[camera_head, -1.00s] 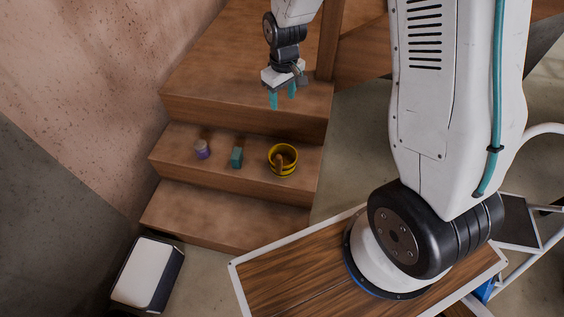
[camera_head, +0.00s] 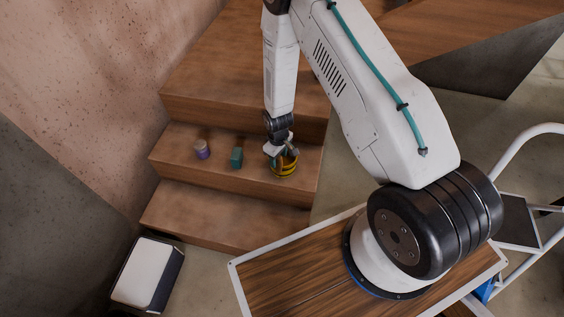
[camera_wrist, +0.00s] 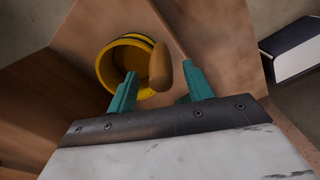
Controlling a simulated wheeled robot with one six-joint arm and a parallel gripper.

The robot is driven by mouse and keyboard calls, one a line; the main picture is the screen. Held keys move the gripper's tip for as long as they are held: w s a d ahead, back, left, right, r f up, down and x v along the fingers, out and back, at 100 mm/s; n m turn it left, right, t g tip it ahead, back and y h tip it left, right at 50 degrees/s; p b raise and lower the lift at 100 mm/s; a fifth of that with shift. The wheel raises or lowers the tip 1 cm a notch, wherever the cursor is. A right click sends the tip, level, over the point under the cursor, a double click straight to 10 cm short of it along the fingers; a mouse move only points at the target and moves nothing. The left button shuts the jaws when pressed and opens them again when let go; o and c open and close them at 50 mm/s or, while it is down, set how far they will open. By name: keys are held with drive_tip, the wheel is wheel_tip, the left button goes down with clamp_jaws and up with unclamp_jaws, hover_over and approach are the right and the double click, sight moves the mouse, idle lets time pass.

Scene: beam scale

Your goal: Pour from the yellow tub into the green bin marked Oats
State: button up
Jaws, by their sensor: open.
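The yellow tub (camera_head: 285,171) with dark bands stands on the middle wooden step. In the wrist view the tub (camera_wrist: 104,72) shows its open mouth, and a rounded brown, handle-like piece (camera_wrist: 160,66) stands out at its near side. My gripper (camera_head: 280,155) is down at the tub. Its two teal fingers (camera_wrist: 158,88) are apart, one on either side of the brown piece, with a gap visible; contact cannot be told. The tub's contents are unclear. A small teal-green box-like thing (camera_head: 236,158) stands left of the tub; no Oats marking is legible.
A small purple jar with a pale lid (camera_head: 202,149) stands farther left on the same step (camera_head: 178,150). A white-topped dark box (camera_head: 147,274) is on the floor at lower left. The bottom step (camera_head: 220,215) is clear. A wall rises at left.

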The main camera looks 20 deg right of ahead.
drive_tip(key=f, duration=0.4)
drive_tip(key=shift+w+a+f, duration=0.15)
drive_tip(key=shift+w+f, duration=0.05)
clamp_jaws()
drive_tip(key=shift+r, duration=0.1)
